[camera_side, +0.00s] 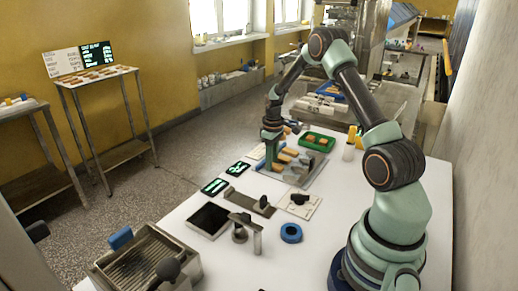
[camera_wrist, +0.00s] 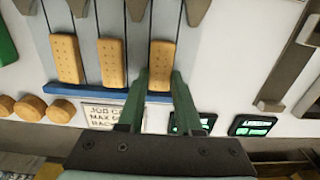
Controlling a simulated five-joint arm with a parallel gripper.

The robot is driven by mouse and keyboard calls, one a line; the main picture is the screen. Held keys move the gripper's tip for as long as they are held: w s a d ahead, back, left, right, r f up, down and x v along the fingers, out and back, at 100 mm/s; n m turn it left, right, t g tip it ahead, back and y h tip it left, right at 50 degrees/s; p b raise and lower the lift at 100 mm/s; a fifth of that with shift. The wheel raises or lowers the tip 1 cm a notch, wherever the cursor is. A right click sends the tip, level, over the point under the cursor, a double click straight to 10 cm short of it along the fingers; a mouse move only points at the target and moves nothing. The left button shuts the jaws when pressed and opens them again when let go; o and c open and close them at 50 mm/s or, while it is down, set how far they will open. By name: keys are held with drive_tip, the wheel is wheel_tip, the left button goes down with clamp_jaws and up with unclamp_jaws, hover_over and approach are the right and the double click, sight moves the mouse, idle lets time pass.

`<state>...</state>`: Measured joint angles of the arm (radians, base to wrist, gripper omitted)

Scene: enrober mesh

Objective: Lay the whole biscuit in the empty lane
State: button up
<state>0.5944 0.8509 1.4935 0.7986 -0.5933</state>
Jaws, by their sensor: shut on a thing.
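My gripper (camera_wrist: 160,75) is shut on a tan rectangular biscuit (camera_wrist: 161,58) with small holes, its fingers at the biscuit's near end. The biscuit looks whole where it shows. It is over the right lane of the grey laned tray (camera_wrist: 195,45), lined up with the lane; I cannot tell whether it touches the surface. Two similar biscuits, left (camera_wrist: 66,59) and middle (camera_wrist: 111,62), lie in the lanes to the left. A blue bar (camera_wrist: 75,90) crosses the near end of the lanes. In the side view my gripper (camera_side: 270,157) is low at the laned tray's left side.
Round biscuits (camera_wrist: 30,107) lie left of the label card (camera_wrist: 112,113). A green tray (camera_side: 318,136) with biscuits stands behind the lanes. Dark displays (camera_wrist: 252,125), grey prongs (camera_wrist: 197,10) and a grey bar (camera_wrist: 290,60) are close by.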

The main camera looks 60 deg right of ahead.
drive_tip(key=o, duration=1)
drive_tip(key=shift+f, duration=0.15)
wheel_tip(320, 180, up, 12)
drive_tip(key=s+a+r+t, duration=0.2)
drive_tip(key=a+r, duration=0.8)
drive_tip(key=a, duration=0.3)
drive_tip(key=shift+s+a+r+t, duration=0.5)
drive_tip(key=shift+s+a, duration=1.05)
drive_tip(key=shift+a, duration=0.8)
drive_tip(key=shift+s+a+r+t, duration=0.3)
drive_tip(key=shift+s+a+t, duration=0.4)
drive_tip(key=shift+s+a, duration=1.25)
drive_tip(key=shift+s+a+r+t, duration=0.5)
drive_tip(key=shift+s+a, duration=0.7)
drive_tip(key=shift+a, duration=1.5)
